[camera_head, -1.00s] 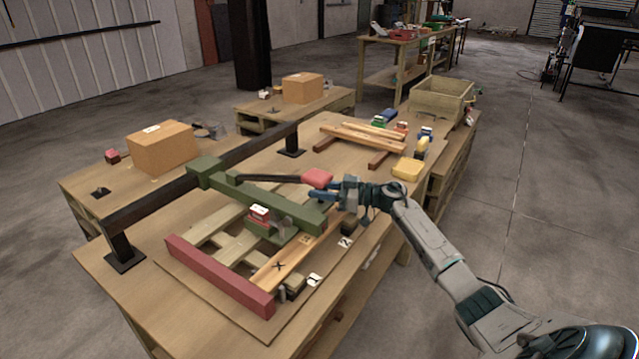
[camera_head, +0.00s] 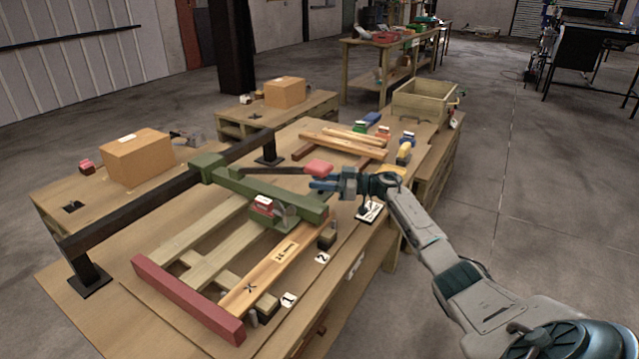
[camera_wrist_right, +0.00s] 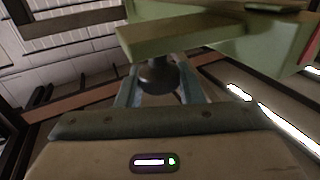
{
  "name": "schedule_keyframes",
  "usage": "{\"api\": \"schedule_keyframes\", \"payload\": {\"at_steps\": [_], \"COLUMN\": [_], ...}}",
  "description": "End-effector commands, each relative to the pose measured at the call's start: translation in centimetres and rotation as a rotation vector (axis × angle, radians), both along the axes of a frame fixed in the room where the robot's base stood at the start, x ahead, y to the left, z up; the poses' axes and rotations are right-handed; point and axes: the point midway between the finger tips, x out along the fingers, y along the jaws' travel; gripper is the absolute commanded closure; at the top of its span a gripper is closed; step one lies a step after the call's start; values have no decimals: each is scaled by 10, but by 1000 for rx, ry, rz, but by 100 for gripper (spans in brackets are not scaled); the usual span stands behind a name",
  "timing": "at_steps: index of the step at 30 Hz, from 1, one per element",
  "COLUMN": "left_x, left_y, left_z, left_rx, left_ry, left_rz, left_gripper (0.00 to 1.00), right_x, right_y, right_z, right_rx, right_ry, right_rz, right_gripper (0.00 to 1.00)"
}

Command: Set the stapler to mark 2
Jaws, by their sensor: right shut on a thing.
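A green beam (camera_head: 285,195) rides on a black rail (camera_head: 150,200) and reaches across the work table. On it sits a red-and-white unit on a green plate, which I take as the stapler (camera_head: 264,204). A dark lever with a red end (camera_head: 319,167) lies above the beam. My right gripper (camera_head: 322,184) is at the beam's near end. In the wrist view its fingers are shut on a dark round knob (camera_wrist_right: 158,76) under the green beam. Mark 1 (camera_head: 289,299) and mark 2 (camera_head: 322,258) are white labels on the table edge. The beam's end stands beyond mark 2. My left gripper is out of view.
A red bar (camera_head: 185,300) and wooden slats (camera_head: 205,238) lie under the beam. A dark stop block (camera_head: 327,237) stands near mark 2. Another label (camera_head: 370,211) lies further back by my wrist. A cardboard box (camera_head: 137,157) stands at left. The floor at right is clear.

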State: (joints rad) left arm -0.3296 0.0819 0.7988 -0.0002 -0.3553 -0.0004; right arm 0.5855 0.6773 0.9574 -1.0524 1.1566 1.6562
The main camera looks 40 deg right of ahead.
Motion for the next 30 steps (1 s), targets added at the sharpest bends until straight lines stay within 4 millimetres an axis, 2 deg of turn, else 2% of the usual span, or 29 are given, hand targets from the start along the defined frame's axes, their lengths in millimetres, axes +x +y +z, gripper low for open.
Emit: {"api": "schedule_keyframes", "payload": {"at_steps": [6, 7, 9, 17, 22, 24, 30], "left_x": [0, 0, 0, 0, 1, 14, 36], "left_y": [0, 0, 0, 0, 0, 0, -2], "left_z": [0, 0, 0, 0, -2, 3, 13], "left_rx": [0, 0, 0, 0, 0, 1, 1], "left_ry": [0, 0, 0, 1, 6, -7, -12], "left_rz": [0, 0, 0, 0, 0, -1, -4], "left_gripper": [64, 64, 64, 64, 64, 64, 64], "right_x": [0, 0, 0, 0, -9, -17, -47], "right_y": [-1, -1, -1, 0, -10, -18, -47], "right_z": [0, 0, 0, 0, -2, -3, -4], "right_rx": [-4, -4, -3, -2, -6, -6, -6], "right_ry": [-1, -1, 0, 1, 1, 3, 4], "right_rz": [-2, -2, -2, 0, -2, -2, -2], "right_gripper": [100, 61, 47, 47, 47, 47, 47]}}
